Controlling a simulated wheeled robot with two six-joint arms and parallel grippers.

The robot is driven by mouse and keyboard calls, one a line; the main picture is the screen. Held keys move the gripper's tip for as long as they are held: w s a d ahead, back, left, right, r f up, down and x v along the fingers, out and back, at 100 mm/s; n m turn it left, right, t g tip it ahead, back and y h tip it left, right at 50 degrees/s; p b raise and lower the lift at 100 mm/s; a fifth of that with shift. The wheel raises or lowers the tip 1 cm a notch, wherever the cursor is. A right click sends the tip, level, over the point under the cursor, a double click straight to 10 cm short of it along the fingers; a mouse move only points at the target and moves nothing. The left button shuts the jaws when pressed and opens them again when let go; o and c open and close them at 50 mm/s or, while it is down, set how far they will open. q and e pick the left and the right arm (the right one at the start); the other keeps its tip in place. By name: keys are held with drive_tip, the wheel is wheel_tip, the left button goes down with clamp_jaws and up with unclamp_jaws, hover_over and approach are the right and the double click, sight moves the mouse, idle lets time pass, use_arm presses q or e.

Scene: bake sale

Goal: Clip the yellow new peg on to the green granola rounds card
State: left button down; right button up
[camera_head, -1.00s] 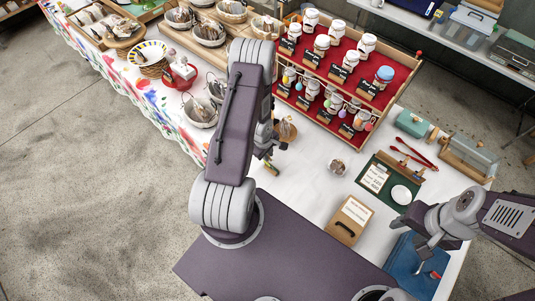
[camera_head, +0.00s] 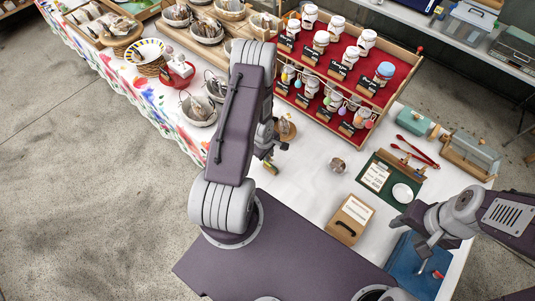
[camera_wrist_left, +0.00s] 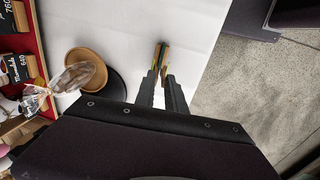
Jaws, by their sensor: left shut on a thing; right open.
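My left gripper (camera_wrist_left: 160,78) is shut on a small, narrow, yellowish peg (camera_wrist_left: 163,55) with a dark greenish side, which points away from the jaws over the white tabletop. My right gripper (camera_head: 426,254) is open at the lower right, over a blue tray. I cannot pick out the green granola rounds card; small card lettering is too small to read in the head view.
A round wooden stand with a bagged item (camera_wrist_left: 86,66) is left of my left gripper. A tiered red shelf (camera_head: 395,92) holds jars and black cards. White tabletop (camera_head: 308,165) between is clear.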

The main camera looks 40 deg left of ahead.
use_arm(q)
drive_tip(key=shift+f, duration=0.2)
drive_tip(key=shift+f, duration=0.2)
drive_tip(key=shift+f, duration=0.2)
idle(0.5)
drive_tip(key=shift+w+f+b, duration=0.15)
drive_tip(key=shift+f+b, duration=0.6)
drive_tip(key=shift+f, duration=0.25)
drive_tip(key=shift+r+p, duration=0.1)
drive_tip(key=shift+p, duration=0.2)
drive_tip(key=c, duration=1.8)
unclamp_jaws()
drive_tip(key=o, duration=0.3)
